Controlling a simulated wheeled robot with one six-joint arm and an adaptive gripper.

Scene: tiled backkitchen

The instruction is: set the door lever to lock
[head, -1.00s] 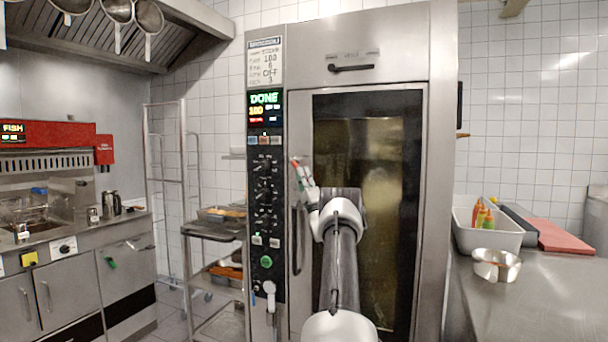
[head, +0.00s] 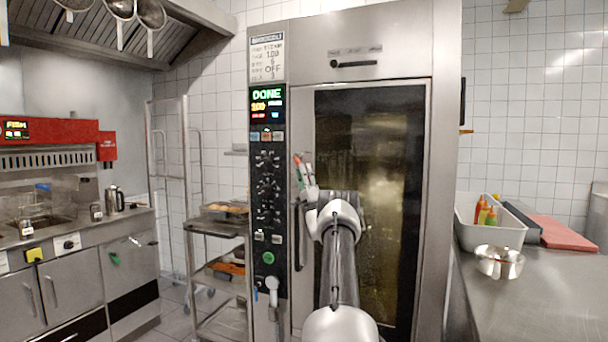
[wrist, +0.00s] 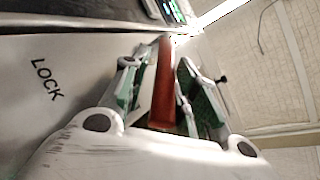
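The tall steel oven (head: 440,150) stands ahead with its glass door (head: 385,170) shut. A red lever (head: 297,160) stands near upright at the door's left edge. In the wrist view the red-brown lever (wrist: 163,85) lies between my fingers. My gripper (head: 305,175) is at the lever in the head view; in the wrist view its green-padded fingers (wrist: 160,75) stand apart, one on each side, with a gap seen at the left. Contact is hard to tell. The word LOCK (wrist: 46,80) is printed on the steel to the left of the lever. The lever's pivot is hidden.
A vertical door handle (head: 298,235) is below my gripper. A control panel (head: 267,190) showing DONE is to the left. A small black lever (head: 353,64) is above the door. A steel counter (head: 550,295) is at the right, a rack trolley (head: 215,300) at the left.

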